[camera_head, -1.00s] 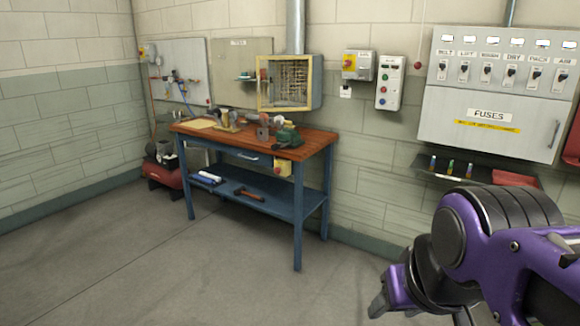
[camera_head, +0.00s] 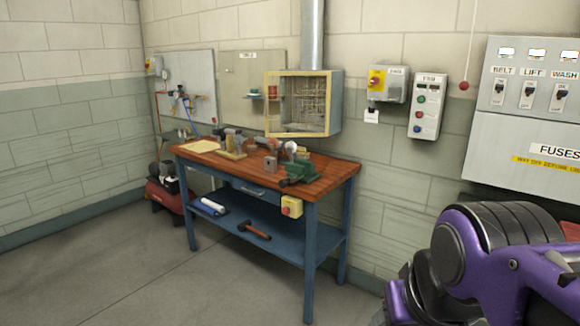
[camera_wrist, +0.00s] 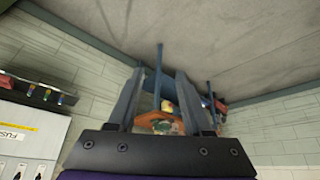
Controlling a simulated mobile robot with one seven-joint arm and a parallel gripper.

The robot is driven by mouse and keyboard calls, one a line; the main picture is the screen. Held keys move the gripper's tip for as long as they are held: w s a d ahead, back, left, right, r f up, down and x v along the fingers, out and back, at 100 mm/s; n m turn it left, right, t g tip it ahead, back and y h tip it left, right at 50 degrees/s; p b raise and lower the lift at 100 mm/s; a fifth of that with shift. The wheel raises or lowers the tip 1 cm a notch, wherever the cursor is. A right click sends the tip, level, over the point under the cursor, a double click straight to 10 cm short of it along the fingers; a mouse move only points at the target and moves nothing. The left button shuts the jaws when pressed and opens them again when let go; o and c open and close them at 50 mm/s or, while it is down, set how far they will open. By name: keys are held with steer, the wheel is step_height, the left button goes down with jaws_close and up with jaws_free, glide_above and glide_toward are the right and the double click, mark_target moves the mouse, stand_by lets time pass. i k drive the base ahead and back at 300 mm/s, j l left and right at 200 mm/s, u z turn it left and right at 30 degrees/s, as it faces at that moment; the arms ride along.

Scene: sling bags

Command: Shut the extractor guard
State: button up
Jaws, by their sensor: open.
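The extractor (camera_head: 312,104) is a grey wall box below a metal duct, above the back of the workbench. Its guard is a yellow-framed mesh panel (camera_head: 267,104) on the front. The yellow frame sticks out to the left of the box in the head view, but I cannot tell how far it stands ajar. My gripper (camera_wrist: 160,75) is open and empty in the wrist view, its two fingers apart. It is well away from the extractor. In the head view my purple arm is at the lower right, and the fingers are mostly out of frame.
A blue workbench with a wooden top (camera_head: 325,172) carries a green vice (camera_head: 300,172) and tools. A yellow switch box (camera_head: 291,206) hangs on its front. A fuse cabinet (camera_head: 520,140) is on the right wall. A red compressor (camera_head: 165,195) stands left. Floor in front is clear.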

mark_target(266, 74)
steer(key=i+l+u, duration=0.1)
steer(key=i, duration=0.2)
steer(key=i+l+u, duration=0.15)
steer(key=i, duration=0.85)
steer(key=l, duration=0.1)
